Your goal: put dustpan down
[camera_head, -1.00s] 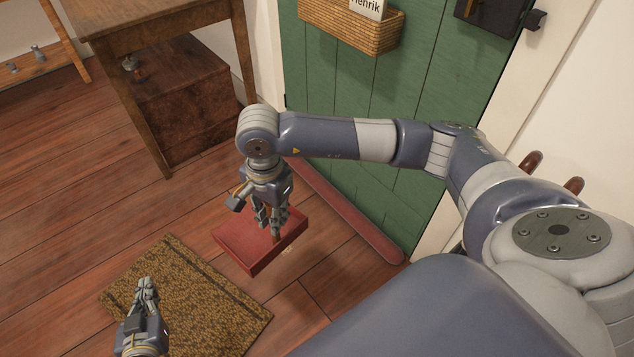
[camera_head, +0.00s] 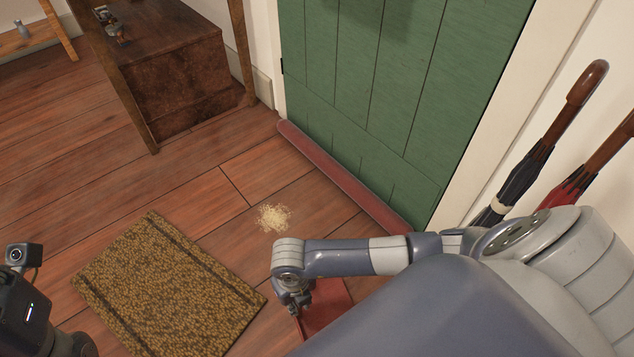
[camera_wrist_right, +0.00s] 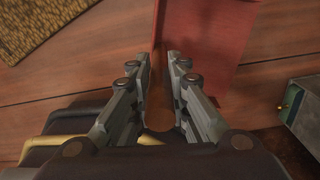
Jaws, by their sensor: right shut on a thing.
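The red dustpan (camera_head: 328,303) is at the lower middle of the head view, partly hidden by my right arm and body. It also fills the upper right of the wrist view (camera_wrist_right: 215,38), low over or on the floor; I cannot tell if it touches. My right gripper (camera_head: 294,298) is shut on its brown wooden handle (camera_wrist_right: 160,105), which lies between the fingers. My left arm shows at the lower left of the head view, but its fingers cannot be made out.
A pile of pale crumbs (camera_head: 273,217) lies on the wooden floor. A brown doormat (camera_head: 170,290) is left of the dustpan. A red draft stopper (camera_head: 345,180) runs along the green door (camera_head: 400,90). Umbrellas (camera_head: 545,150) stand at the right wall. Floor beyond the mat is clear.

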